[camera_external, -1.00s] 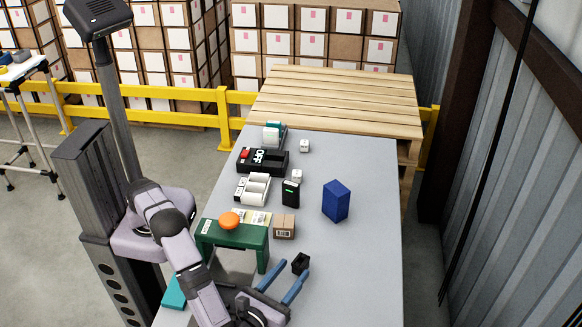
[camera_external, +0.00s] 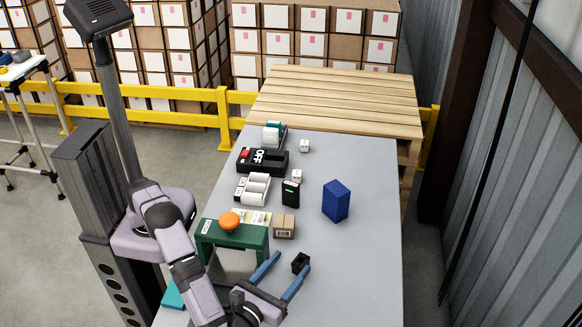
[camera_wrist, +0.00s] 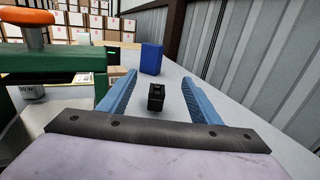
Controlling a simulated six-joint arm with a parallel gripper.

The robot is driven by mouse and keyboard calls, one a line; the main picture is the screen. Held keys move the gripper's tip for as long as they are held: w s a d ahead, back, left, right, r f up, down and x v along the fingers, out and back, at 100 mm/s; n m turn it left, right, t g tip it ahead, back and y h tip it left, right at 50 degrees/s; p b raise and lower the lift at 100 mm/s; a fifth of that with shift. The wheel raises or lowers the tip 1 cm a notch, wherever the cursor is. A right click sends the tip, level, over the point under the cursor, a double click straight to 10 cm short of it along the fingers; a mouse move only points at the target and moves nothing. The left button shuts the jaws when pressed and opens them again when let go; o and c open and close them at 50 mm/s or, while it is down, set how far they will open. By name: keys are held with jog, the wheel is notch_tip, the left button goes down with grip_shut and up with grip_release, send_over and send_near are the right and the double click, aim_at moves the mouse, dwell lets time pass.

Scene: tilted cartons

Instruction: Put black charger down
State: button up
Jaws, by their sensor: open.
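The black charger (camera_external: 300,263) is a small dark block standing on the grey table near its front. In the wrist view the black charger (camera_wrist: 156,97) stands upright between and just ahead of the blue fingers, and nothing grips it. My gripper (camera_external: 281,273) is open with its two blue fingers wide apart. In the wrist view my gripper (camera_wrist: 158,97) shows a clear gap on both sides of the charger.
A green stand (camera_external: 234,236) with an orange knob (camera_external: 229,220) is close to the left of my gripper. A small cardboard box (camera_external: 284,227) and a blue box (camera_external: 336,201) stand further back. The table (camera_external: 365,270) is clear to the right.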

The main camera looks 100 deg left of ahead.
notch_tip(320, 180, up, 14)
jog(key=f, duration=0.1)
jog(key=n+g+h+p, duration=0.1)
jog(key=g+h+p, duration=0.1)
jog(key=h+p, duration=0.3)
send_over(301, 263)
jog(key=s, duration=0.1)
notch_tip(301, 263, down, 3)
notch_tip(301, 263, down, 3)
jog(key=s+a+n+g+h+p, duration=0.2)
jog(key=a+n+g+h+p, duration=0.15)
jog(key=p, duration=0.25)
notch_tip(301, 263, up, 7)
jog(key=d+n+t+h+p, duration=0.2)
jog(key=n+t+h+p, duration=0.1)
jog(key=n+h+p, duration=0.85)
jog(key=shift+n+y, duration=0.8)
jog(key=shift+n, duration=0.1)
jog(key=shift+s+a+f+b+x, duration=0.2)
jog(key=shift+s+f+b+x, duration=0.3)
jog(key=shift+x, duration=2.5)
jog(key=shift+s+a+f+b+x, duration=0.15)
jog(key=shift+s+x, duration=0.6)
jog(key=shift+x, duration=2.3)
jog(key=shift+s+a+f+b+x, duration=0.2)
jog(key=shift+s+a+b+x, duration=0.3)
jog(key=shift+x, duration=2.5)
jog(key=shift+s+d, duration=0.1)
jog(key=shift+d, duration=0.1)
